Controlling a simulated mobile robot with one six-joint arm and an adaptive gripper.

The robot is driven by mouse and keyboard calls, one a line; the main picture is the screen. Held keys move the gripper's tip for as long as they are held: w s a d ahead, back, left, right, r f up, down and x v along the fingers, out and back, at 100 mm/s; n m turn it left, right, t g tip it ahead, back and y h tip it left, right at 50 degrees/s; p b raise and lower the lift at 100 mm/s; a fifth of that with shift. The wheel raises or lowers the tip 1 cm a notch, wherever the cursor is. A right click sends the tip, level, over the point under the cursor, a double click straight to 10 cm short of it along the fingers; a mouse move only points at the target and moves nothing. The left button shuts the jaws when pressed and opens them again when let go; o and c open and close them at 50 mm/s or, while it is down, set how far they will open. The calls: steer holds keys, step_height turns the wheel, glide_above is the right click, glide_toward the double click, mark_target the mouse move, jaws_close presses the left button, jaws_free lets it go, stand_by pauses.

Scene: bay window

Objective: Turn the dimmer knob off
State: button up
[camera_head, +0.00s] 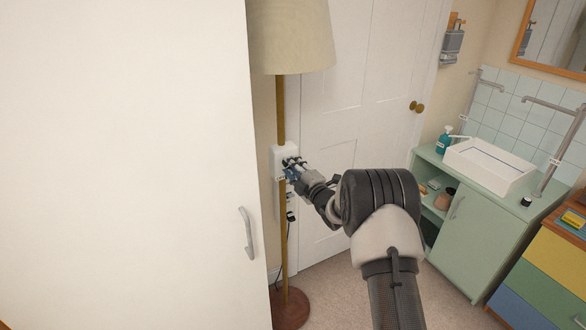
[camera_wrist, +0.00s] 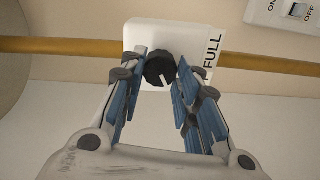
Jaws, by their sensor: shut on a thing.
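The dimmer knob (camera_wrist: 160,70) is a round black knob with a white pointer line, on a white dimmer box (camera_wrist: 143,33). In the wrist view the pointer line runs toward the bottom and a little right. My gripper (camera_wrist: 161,76) has its blue-padded fingers on either side of the knob, shut on it. The word FULL (camera_wrist: 212,52) is printed at the right of the box; no off mark shows. In the head view the box (camera_head: 281,153) is on the pole of a floor lamp (camera_head: 292,36), and my gripper (camera_head: 288,170) reaches it, hiding the knob.
A white cabinet door (camera_head: 120,160) with a handle fills the left. A white door (camera_head: 350,90) is behind the lamp. A green washstand (camera_head: 475,225) with a sink is at right. An ON/OFF switch (camera_wrist: 299,11) is right of the dimmer in the wrist view.

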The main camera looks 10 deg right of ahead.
steer(key=shift+n, duration=1.1)
steer(key=o, duration=1.1)
steer(key=shift+s, duration=0.1)
steer(key=v, duration=1.2)
steer(key=shift+a+r, duration=0.1)
